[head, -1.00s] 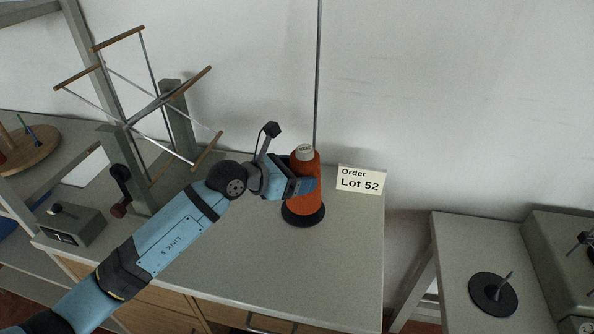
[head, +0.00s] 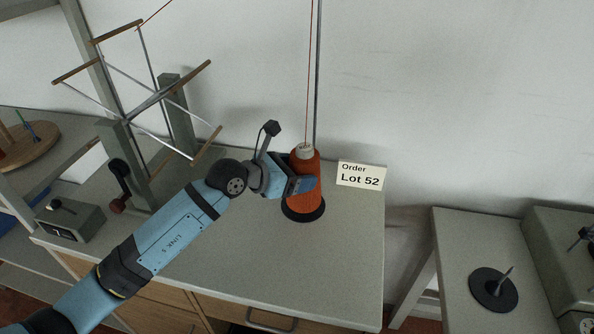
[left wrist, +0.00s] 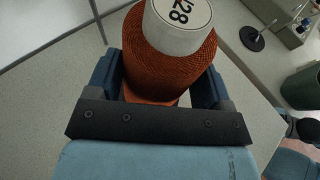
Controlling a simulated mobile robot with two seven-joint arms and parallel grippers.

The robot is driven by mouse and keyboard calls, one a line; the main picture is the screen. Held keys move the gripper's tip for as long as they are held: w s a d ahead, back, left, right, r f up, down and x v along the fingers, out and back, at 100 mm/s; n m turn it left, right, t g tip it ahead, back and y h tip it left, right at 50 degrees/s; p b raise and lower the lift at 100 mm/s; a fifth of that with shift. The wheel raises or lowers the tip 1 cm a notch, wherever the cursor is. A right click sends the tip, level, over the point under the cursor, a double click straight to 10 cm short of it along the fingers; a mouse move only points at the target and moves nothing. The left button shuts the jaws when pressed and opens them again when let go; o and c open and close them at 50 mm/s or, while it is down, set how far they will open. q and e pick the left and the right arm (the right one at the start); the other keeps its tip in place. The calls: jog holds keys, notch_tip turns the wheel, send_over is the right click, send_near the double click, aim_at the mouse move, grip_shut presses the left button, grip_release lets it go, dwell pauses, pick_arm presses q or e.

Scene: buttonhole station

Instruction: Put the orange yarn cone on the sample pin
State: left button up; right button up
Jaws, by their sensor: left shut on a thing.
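The orange yarn cone (head: 306,186) stands upright on a round black base (head: 303,211) on the grey table, its pale tip at the top. In the left wrist view the cone (left wrist: 168,68) fills the space between the jaws, with a number on its white tip. My left gripper (head: 302,184) is shut around the cone's side. A short upright pin (head: 504,279) rises bare from a black disc (head: 493,290) on the lower table at right. It also shows in the left wrist view (left wrist: 252,38).
A thin red thread (head: 308,90) rises from the cone beside a tall grey rod (head: 317,70). A skein winder (head: 155,95) stands at left. An order card reading Lot 52 (head: 360,176) is behind the cone. A gap separates the two tables. A grey machine (head: 560,260) flanks the pin.

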pick_arm(q)
jog(key=shift+f, duration=0.15)
jog(key=o, duration=1)
jog(key=shift+a, duration=0.1)
jog(key=v, duration=1.3)
jog(key=shift+s+a+r+b, duration=0.15)
jog(key=shift+s+r+b, duration=0.1)
jog(key=shift+s+b, duration=0.1)
